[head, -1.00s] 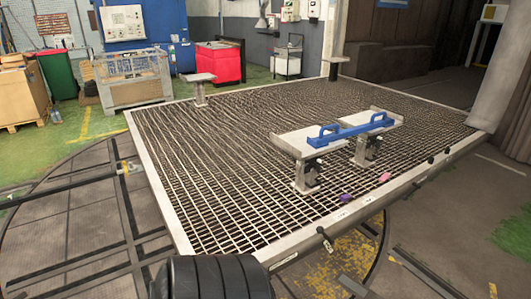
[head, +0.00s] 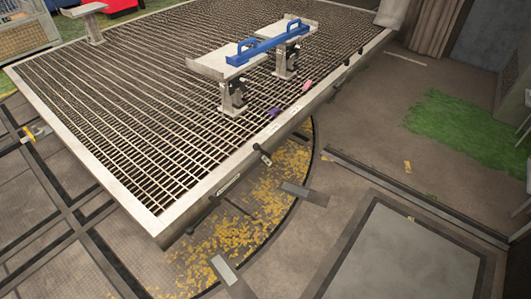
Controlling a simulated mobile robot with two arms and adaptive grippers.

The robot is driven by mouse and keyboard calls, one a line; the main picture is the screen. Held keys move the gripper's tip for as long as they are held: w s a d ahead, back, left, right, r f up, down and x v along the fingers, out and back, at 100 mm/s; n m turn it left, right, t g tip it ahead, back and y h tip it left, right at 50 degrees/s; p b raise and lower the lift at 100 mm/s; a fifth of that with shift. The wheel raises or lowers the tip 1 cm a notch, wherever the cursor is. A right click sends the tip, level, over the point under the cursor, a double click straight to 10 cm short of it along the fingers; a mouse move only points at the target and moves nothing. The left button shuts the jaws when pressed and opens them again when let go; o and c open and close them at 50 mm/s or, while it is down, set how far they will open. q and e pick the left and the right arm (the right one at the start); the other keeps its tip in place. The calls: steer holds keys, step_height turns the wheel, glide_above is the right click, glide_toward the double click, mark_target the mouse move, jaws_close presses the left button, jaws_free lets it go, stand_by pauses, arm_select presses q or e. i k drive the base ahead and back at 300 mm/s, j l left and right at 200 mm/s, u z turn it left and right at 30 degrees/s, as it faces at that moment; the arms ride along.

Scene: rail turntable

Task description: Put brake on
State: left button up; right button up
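A wide metal-framed grating table (head: 130,190) fills the upper left of the head view. A small dark handle (head: 262,154) sticks out from its near right edge. Another thin dark fitting with a light bar (head: 228,185) sits lower along the same side. I cannot tell which fitting, if any, is the brake. Neither of my grippers shows in the head view.
Purple (head: 275,112) and pink (head: 307,85) pieces lie near the table's right edge. Yellow-flecked floor (head: 255,220) lies below that edge. A grey floor plate (head: 410,255) is at lower right.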

mark_target(257, 147)
steer(key=i+j, duration=0.15)
steer(key=i, duration=0.5)
steer(key=i+j, duration=0.15)
steer(key=i, duration=0.55)
steer(key=l+z, duration=0.05)
